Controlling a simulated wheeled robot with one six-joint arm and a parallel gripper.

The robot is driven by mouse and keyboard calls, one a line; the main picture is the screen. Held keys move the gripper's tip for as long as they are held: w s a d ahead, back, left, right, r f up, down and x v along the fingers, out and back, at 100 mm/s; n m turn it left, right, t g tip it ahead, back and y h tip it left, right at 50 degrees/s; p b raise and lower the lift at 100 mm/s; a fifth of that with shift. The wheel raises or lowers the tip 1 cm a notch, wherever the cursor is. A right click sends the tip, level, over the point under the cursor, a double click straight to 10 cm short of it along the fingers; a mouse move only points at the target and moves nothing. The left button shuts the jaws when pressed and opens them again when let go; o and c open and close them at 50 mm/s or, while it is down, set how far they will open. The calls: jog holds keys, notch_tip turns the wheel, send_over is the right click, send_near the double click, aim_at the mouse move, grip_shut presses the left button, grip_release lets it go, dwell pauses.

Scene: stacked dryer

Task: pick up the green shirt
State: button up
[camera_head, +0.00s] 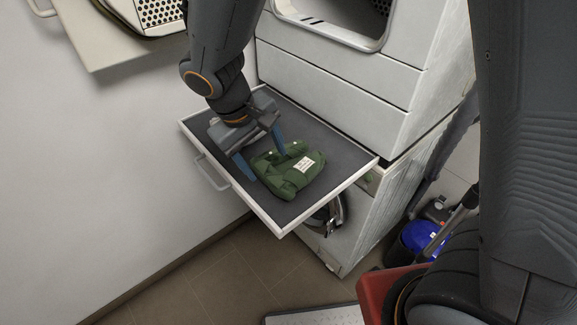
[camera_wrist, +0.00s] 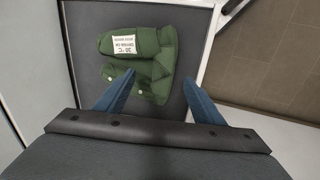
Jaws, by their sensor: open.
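The green shirt (camera_head: 287,170) is folded, with a white printed label, and lies on the dark surface of a pull-out shelf (camera_head: 330,150) between the stacked machines. My gripper (camera_head: 262,157) is open, with its two blue fingers pointing down at the shirt's near-left end. In the wrist view the shirt (camera_wrist: 140,62) lies ahead of the fingers, and the gripper (camera_wrist: 160,90) has one fingertip over or beside each side of the shirt's near end. The fingers are not closed on it. I cannot tell whether they touch it.
The dryer (camera_head: 340,70) stands behind the shelf, and a white machine (camera_head: 350,225) is below it. The shelf has a handle (camera_head: 211,174) at its front. A blue item in a dark bin (camera_head: 424,238) and a red container (camera_head: 378,290) are at right. Tiled floor (camera_head: 225,275) lies open in front.

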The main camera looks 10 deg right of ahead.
aim_at(271, 171)
jog(key=shift+p+x, duration=0.65)
jog(key=shift+x, duration=1.9)
jog(key=shift+a, duration=0.1)
jog(key=c, duration=1.3)
